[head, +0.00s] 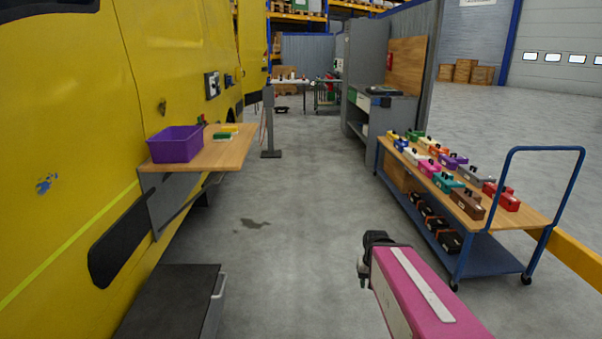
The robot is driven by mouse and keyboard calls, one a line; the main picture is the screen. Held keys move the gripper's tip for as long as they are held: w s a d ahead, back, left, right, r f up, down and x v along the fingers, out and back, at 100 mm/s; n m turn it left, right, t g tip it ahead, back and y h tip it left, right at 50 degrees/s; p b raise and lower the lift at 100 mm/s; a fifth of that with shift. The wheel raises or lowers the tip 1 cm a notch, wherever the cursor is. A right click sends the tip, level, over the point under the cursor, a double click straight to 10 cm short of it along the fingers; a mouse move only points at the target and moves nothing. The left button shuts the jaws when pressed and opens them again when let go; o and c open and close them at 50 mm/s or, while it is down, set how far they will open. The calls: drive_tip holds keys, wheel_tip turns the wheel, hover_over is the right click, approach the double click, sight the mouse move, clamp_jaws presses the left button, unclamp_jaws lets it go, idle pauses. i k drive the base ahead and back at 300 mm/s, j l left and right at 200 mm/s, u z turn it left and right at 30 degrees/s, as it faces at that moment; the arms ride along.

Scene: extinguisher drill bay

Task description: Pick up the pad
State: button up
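A small green item with a pale edge (222,136), which may be the pad, lies on the wooden fold-out shelf (208,157) on the side of the yellow van. A flat yellow item (230,127) lies just behind it. They are too small to tell for sure which is the pad. My pink arm reaches in from the bottom right. The dark end of my arm, with my gripper (364,272), is over the floor, well apart from the shelf and to its right. Its fingers are mostly hidden, and I cannot tell whether they are open.
A purple bin (175,144) stands on the shelf, left of the green item. A blue trolley (467,252) with several coloured boxes stands at right. A dark case (170,303) is at bottom left. A grey post (268,120) stands beyond the shelf. The floor between is clear.

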sight(235, 130)
drive_tip(key=i+u, duration=0.15)
drive_tip(key=i, duration=0.45)
drive_tip(key=i+l+u, duration=0.1)
drive_tip(key=i, duration=0.5)
drive_tip(key=i+l+u, duration=0.15)
drive_tip(key=i, duration=0.45)
drive_tip(key=l, duration=0.1)
